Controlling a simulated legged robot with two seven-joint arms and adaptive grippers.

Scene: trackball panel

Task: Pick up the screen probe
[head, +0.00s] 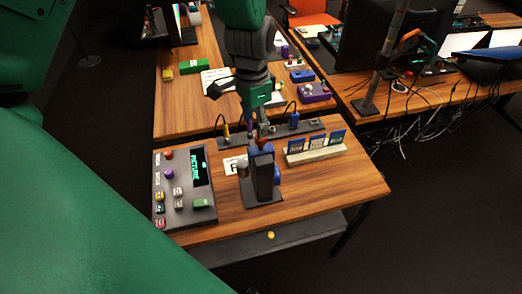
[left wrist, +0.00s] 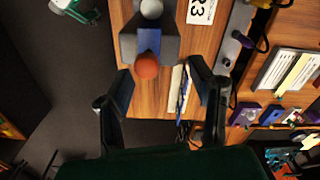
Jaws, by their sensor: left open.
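Two slim corded probes stand in a dark strip (head: 312,128) along the back of the near table. One is yellow (head: 227,131) and one is blue (head: 294,119). No label shows which is the screen probe. Both also appear at the right of the left wrist view, the blue one (left wrist: 243,39) lower and the yellow one (left wrist: 262,3) at the top edge. My left gripper (head: 233,103) hangs above the table. In the left wrist view its fingers (left wrist: 161,92) are spread and hold nothing; the probes lie outside them. My right gripper is not identifiable.
A dark stand (head: 264,199) with blue parts and a red ball (left wrist: 147,66) stands mid-table under my arm. A card rack (head: 315,152) is to its right, a button panel (head: 183,216) with a screen to its left. The front right tabletop is free.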

